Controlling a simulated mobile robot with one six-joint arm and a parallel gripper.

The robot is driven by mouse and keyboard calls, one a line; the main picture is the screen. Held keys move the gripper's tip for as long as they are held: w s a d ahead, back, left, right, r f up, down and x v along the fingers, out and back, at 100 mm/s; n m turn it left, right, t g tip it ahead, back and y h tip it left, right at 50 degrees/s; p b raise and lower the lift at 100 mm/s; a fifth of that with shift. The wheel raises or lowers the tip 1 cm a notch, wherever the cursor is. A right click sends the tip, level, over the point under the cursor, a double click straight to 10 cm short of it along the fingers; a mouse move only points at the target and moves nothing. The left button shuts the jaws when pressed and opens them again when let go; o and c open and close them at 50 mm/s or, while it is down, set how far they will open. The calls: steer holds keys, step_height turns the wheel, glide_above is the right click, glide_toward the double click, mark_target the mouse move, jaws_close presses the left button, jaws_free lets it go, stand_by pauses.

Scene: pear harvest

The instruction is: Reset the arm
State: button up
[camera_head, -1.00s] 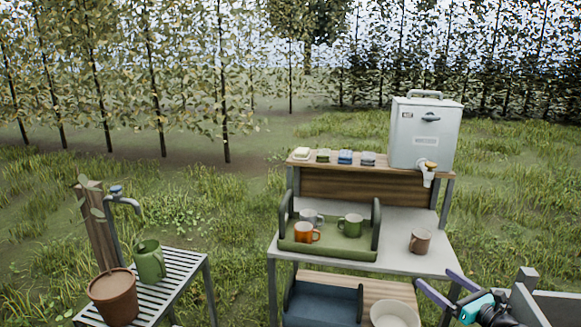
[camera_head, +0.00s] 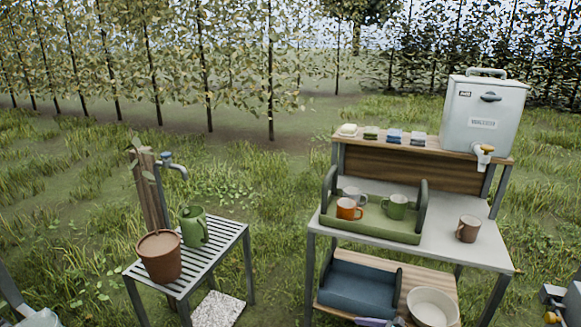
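Only a small purple piece, seemingly a finger of my gripper (camera_head: 376,322), shows at the bottom edge, in front of the lower shelf. The rest of my gripper is cut off by the frame, so its opening and anything between its fingers are hidden.
A washing stand (camera_head: 470,254) holds a green tray (camera_head: 372,229) with mugs, a brown mug (camera_head: 468,229) and a white dispenser (camera_head: 484,115). Below are a blue bin (camera_head: 360,288) and a bowl (camera_head: 433,306). Left, a slatted table (camera_head: 212,247) carries a pot (camera_head: 159,257) and a green jug (camera_head: 194,226).

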steer(key=s+a+f+n+g+h+b, duration=0.1)
steer(key=s+a+f+n+g+h, duration=0.1)
steer(key=s+a+f+n+g, duration=0.65)
steer(key=s+a+f+n+g+h+b, duration=0.1)
steer(key=s+a+f+n, duration=0.35)
steer(key=s+f, duration=0.75)
steer(key=s+d+f+n+g+h, duration=0.3)
steer(key=s+d+n+h, duration=0.4)
steer(key=s+n, duration=0.5)
steer(key=shift+s+d+f+n, duration=0.15)
steer(key=shift+d+f+n, duration=0.5)
steer(key=shift+d, duration=0.45)
